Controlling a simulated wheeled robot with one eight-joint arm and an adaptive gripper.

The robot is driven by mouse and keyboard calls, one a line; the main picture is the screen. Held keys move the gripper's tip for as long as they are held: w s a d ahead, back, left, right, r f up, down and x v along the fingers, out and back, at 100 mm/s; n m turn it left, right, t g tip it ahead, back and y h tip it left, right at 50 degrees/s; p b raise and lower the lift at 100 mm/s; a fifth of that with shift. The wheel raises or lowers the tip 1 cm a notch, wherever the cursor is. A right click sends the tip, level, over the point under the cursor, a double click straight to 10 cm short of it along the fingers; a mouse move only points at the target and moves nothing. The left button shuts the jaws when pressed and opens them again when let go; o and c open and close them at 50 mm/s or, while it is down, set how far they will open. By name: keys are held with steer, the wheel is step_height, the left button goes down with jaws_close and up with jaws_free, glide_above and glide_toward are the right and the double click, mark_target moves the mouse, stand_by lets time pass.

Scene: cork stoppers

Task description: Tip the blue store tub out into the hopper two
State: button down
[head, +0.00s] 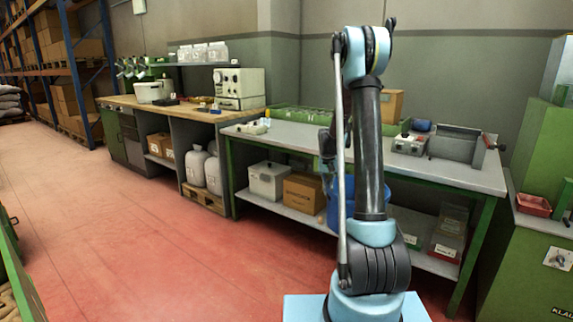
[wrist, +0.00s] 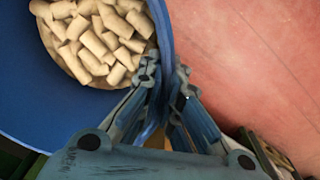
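The blue store tub (head: 336,212) shows partly behind my arm in the head view, in front of the grey-topped bench. In the wrist view the tub (wrist: 100,112) fills the upper left, with several pale corks (wrist: 95,40) inside. My gripper (wrist: 166,72) has one finger inside the tub's wall and one outside, closed on the rim. In the head view my gripper is mostly hidden behind the arm. No label for hopper two is readable in either view.
The grey-topped bench (head: 300,139) carries a grey machine (head: 455,146) and small boxes. Its lower shelf holds a white box (head: 267,182), a cardboard box (head: 304,193) and clear bins (head: 449,233). A green cabinet (head: 530,255) stands at right. The red floor at left is clear.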

mark_target(328, 212)
steer(key=s+f, duration=0.1)
steer(key=f, duration=0.2)
steer(key=s+f+n, duration=0.1)
steer(key=f, duration=0.3)
steer(key=f+n, duration=0.1)
steer(key=f, duration=0.2)
steer(key=shift+s+f, duration=0.2)
steer(key=shift+s, duration=0.2)
steer(key=shift+s+f+n, duration=0.15)
steer(key=shift+f+n, duration=0.15)
steer(key=shift+s, duration=0.1)
